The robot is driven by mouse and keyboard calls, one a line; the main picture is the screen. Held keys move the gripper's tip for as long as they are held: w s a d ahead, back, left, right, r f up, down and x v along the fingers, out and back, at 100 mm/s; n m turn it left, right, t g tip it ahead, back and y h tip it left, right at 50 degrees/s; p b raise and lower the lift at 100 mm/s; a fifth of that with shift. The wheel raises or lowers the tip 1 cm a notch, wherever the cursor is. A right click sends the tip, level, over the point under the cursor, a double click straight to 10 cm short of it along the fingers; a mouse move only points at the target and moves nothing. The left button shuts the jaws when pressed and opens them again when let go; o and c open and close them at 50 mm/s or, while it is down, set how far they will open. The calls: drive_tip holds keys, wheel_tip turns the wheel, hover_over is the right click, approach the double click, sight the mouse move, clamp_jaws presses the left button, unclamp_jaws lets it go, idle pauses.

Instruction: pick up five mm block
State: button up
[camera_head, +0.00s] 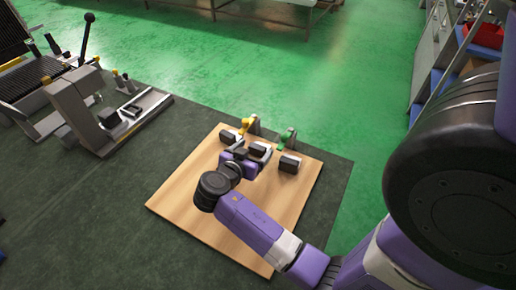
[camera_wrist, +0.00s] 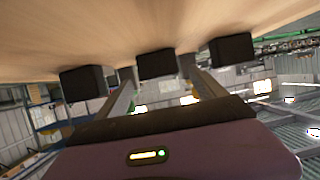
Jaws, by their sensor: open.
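Three dark blocks stand in a row on the wooden board: a left one (camera_head: 227,137), a middle one (camera_head: 259,149) and a right one (camera_head: 290,163). I cannot tell which is the five mm block; no size marking is legible. My gripper (camera_head: 250,153) is low over the board at the middle block, its fingers apart. In the wrist view the board appears at the top, and the middle block (camera_wrist: 156,64) shows between the two fingers (camera_wrist: 156,72). The other blocks (camera_wrist: 82,83) (camera_wrist: 231,49) are outside the fingers. Contact with the middle block cannot be told.
A yellow-topped fixture (camera_head: 247,125) and a green-topped fixture (camera_head: 288,137) stand just behind the blocks. The wooden board (camera_head: 188,190) lies on a dark surface. Grey equipment (camera_head: 90,105) stands at the left. The board's left and front parts are clear.

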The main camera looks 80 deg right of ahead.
sight(258, 145)
drive_tip(key=shift+x, duration=1.8)
drive_tip(key=c, duration=1.6)
drive_tip(key=shift+o, duration=0.2)
drive_tip(key=shift+w+r, duration=0.1)
drive_tip(key=shift+r, duration=0.05)
